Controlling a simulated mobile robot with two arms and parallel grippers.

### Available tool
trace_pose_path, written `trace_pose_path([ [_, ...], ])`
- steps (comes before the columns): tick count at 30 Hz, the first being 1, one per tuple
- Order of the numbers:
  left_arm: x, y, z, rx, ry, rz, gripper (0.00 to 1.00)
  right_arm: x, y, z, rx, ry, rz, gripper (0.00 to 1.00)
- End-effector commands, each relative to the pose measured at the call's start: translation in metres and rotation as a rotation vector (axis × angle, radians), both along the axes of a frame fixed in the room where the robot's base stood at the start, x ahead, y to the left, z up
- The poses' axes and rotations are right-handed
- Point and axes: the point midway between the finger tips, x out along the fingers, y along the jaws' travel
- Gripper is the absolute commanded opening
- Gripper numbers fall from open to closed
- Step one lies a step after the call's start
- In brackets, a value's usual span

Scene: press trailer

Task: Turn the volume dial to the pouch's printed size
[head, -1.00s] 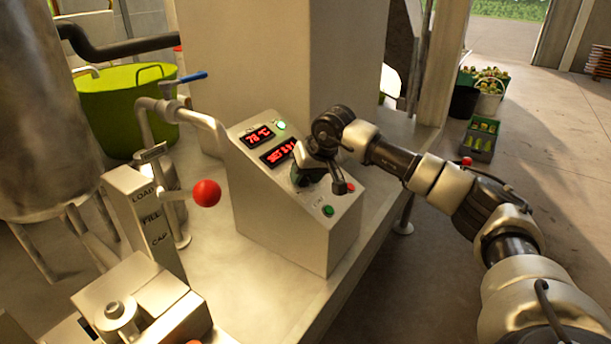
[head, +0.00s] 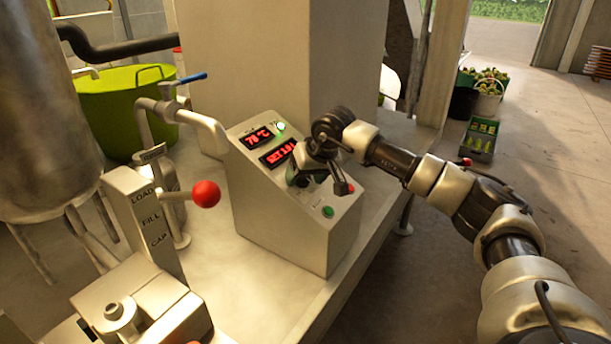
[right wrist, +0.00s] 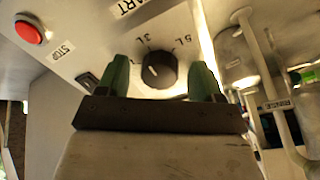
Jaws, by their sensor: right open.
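The control box (head: 290,225) stands on the bench with a sloped panel. Its upper display (head: 258,137) reads 76 °C. The lower display (head: 277,154) shows SET and a value that looks like 3.0 L, partly hidden by my gripper. The black volume dial (right wrist: 159,70) shows in the right wrist view, with 3 L and 5 L marks beside it. My right gripper (head: 318,182) is at the panel; its green fingertips (right wrist: 160,78) are open, one on each side of the dial. I cannot tell whether they touch it. No pouch is recognisable. My left gripper is out of view.
A red stop button (right wrist: 29,32) and a green button (head: 328,211) are on the panel. A lever with a red ball (head: 206,193) stands left of the box, by the LOAD, FILL, CAP post (head: 150,215). A steel tank (head: 40,100) is at the far left.

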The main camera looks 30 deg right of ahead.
Motion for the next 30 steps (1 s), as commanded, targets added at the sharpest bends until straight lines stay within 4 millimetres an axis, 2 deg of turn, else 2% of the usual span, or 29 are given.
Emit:
trace_pose_path([
  [5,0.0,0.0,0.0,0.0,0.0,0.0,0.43,-0.004,-0.001,0.008,0.0,-0.002,0.0,0.67],
  [19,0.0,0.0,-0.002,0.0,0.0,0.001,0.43,-0.042,-0.011,0.083,0.0,-0.002,0.0,0.67],
  [24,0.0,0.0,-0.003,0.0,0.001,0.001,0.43,-0.048,-0.012,0.094,0.0,0.0,0.0,0.67],
  [30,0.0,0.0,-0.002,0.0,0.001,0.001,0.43,-0.049,-0.012,0.096,0.0,0.0,0.0,0.67],
])
